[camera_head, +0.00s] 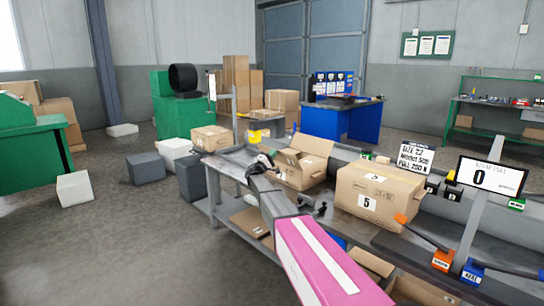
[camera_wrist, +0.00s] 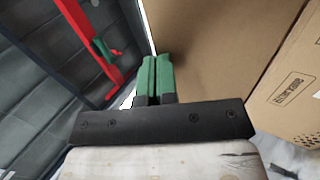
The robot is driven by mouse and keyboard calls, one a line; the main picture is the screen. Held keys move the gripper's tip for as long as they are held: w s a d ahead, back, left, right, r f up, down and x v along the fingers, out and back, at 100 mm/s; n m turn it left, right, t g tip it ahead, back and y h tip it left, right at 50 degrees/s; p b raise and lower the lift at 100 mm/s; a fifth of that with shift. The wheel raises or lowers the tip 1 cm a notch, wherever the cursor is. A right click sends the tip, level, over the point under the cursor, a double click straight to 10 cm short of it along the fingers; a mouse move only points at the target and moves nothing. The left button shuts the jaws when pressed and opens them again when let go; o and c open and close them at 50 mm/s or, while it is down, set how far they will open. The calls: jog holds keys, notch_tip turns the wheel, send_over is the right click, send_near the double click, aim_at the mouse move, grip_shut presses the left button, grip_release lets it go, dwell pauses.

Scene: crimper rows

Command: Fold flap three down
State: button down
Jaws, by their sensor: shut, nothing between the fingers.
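An open cardboard box (camera_head: 300,175) stands on the grey workbench, with flaps raised at its top (camera_head: 312,146). I cannot tell which flap is number three. In the head view my gripper (camera_head: 262,165) is at the box's left side, small and partly blended with the wrist. In the wrist view my gripper's green fingers (camera_wrist: 156,75) are shut together with nothing between them. A plain brown cardboard panel (camera_wrist: 215,50) is right beside the fingertips; whether they touch it, I cannot tell. Another cardboard face (camera_wrist: 290,85) with print and small dots is farther right.
A closed box (camera_head: 385,195) labelled 5 stands to the right on the bench, near signs and orange and blue tools. In the wrist view a red bar (camera_wrist: 90,40) crosses the upper left.

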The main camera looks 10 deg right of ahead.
jog(key=shift+r, duration=0.1)
notch_tip(320, 180, up, 4)
jog(key=f+g+y, duration=0.1)
jog(key=g+y, duration=0.3)
jog(key=y, duration=0.2)
send_over(281, 159)
jog(key=shift+w+d+r, duration=0.1)
jog(key=shift+w+r, duration=0.15)
jog(key=shift+w, duration=0.1)
jog(key=w+d+f+g+y, duration=0.7)
jog(key=d+f+g+y, duration=0.2)
jog(key=d+y, duration=0.2)
jog(key=shift+w+f+g+y, duration=0.15)
jog(key=shift+w+g+y, duration=0.2)
jog(key=shift+y, duration=0.55)
